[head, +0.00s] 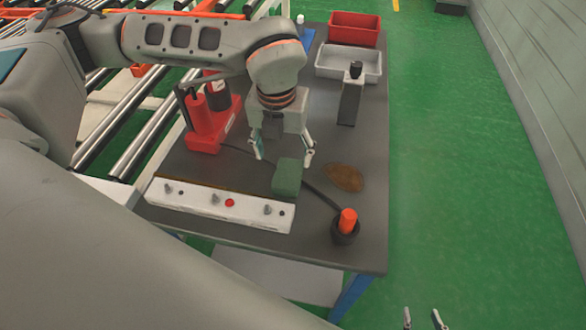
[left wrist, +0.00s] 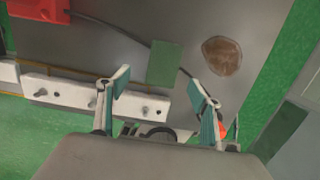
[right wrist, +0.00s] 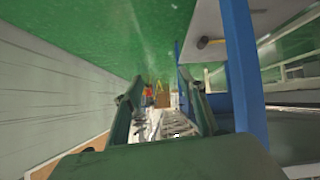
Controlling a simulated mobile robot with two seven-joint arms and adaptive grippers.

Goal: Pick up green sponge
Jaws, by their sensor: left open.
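The green sponge (head: 287,177) is a small block on the dark grey table (head: 365,205), beside the white strip with knobs. My left gripper (head: 283,160) points down at the sponge, its fingers apart and nothing between them. In the left wrist view the sponge (left wrist: 165,64) lies just beyond the open fingertips (left wrist: 160,86), across the gap between them. I cannot tell the exact height of the fingers. My right gripper (head: 423,316) is open and empty, low over the green floor, away from the table. It also shows open in the right wrist view (right wrist: 163,84).
A white strip with knobs (head: 222,205) lies near the sponge. A brown patch (head: 344,178) and an orange-topped black holder (head: 346,226) are to its right. A red device (head: 210,120), a grey bin (head: 347,64) and a red bin (head: 354,29) stand farther back. A dark cable passes the sponge.

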